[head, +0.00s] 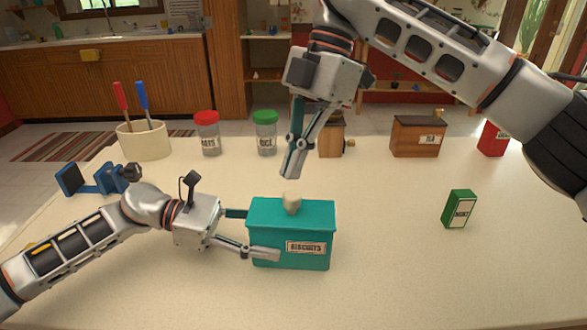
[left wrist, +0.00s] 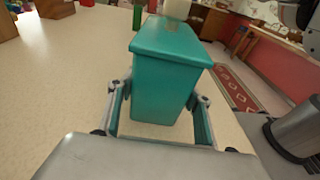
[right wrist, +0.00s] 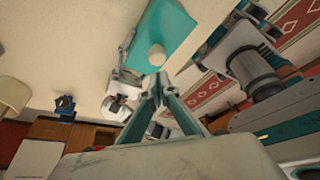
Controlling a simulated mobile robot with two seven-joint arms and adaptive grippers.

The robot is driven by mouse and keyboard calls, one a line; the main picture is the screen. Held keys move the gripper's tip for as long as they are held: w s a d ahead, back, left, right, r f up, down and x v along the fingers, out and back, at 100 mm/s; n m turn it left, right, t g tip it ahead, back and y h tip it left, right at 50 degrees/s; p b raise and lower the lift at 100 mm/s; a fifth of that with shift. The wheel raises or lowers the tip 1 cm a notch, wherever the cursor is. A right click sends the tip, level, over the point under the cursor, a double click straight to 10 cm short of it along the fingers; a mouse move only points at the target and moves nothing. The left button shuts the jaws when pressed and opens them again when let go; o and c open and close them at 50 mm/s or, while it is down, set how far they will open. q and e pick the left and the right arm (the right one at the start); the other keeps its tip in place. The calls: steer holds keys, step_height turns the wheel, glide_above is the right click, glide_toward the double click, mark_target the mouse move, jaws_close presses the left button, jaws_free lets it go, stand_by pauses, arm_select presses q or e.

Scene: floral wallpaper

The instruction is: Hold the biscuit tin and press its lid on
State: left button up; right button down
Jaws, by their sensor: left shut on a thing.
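The teal biscuit tin (head: 268,252) stands upright on the table, its label facing front. Its teal lid (head: 318,213) with a cream knob (head: 292,204) rests on top. I cannot tell whether the lid is fully seated. In the left wrist view the lid (left wrist: 170,40) overhangs the tin's walls (left wrist: 165,90). My left gripper (head: 260,234) is shut on the tin, one finger on the front and one behind. My right gripper (head: 291,172) points down just above the knob, fingertips together and empty. The right wrist view shows the knob (right wrist: 157,55) beyond those fingertips (right wrist: 156,86).
A green box (head: 459,209) stands to the right. Behind are a red-lidded jar (head: 207,136), a green-lidded jar (head: 265,135), a utensil crock (head: 144,142) and a wooden box (head: 417,139). A blue object (head: 95,178) lies at left. The front right table is clear.

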steer(key=shift+r, duration=1.3)
arm_select(q)
steer(key=o, duration=1.1)
steer(key=shift+o, duration=0.2)
